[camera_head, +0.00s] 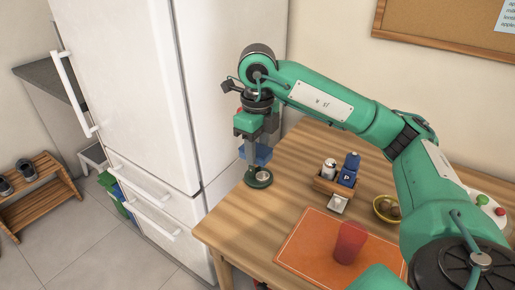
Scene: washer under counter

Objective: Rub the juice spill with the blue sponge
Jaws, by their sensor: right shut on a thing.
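My right gripper (259,160) points down over the far left part of the wooden table (300,160), close to the fridge. It is shut on the blue sponge (259,153), which shows partly between the fingers. Just below them is a round dark green dish (258,178) on the table; I cannot tell whether the sponge touches it. I cannot make out the juice spill in this view. My left gripper is not in view.
An orange mat (302,246) bears a red cup (349,243). Behind it stand a wooden caddy (325,186) with a can and a blue container, and a yellow bowl (380,211). The white fridge (130,90) borders the table's left side. The table's left front is bare.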

